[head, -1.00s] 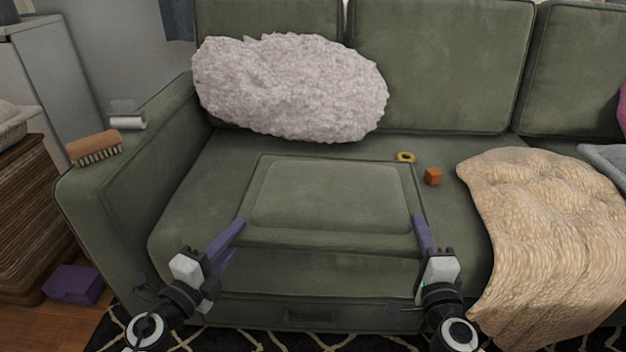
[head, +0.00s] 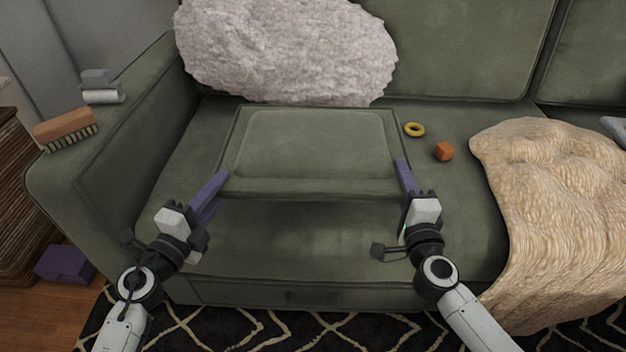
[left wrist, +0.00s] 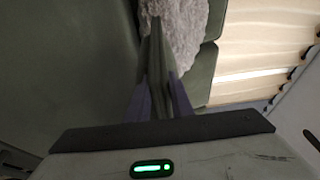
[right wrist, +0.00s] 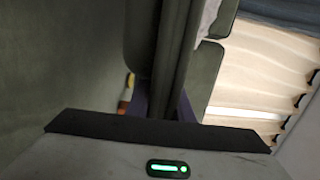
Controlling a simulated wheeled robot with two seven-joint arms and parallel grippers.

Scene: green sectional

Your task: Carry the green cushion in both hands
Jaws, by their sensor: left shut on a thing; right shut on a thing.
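The green cushion (head: 315,145) is a flat, square piece with a raised panel, held level in front of the sofa's back. My left gripper (head: 222,180) is shut on its left edge, and my right gripper (head: 400,170) is shut on its right edge. In the left wrist view the cushion's edge (left wrist: 155,70) stands between the purple fingers. In the right wrist view the cushion's edge (right wrist: 172,60) also runs between the fingers. A shadow lies on the seat below the cushion's front, so it appears raised above the seat.
A fluffy grey pillow (head: 285,50) is behind the cushion. A yellow ring (head: 414,130), an orange cube (head: 444,151) and a tan blanket (head: 550,220) lie to the right. A brush (head: 65,130) and a lint roller (head: 103,95) are on the left armrest (head: 60,180). A purple box (head: 65,264) is on the floor.

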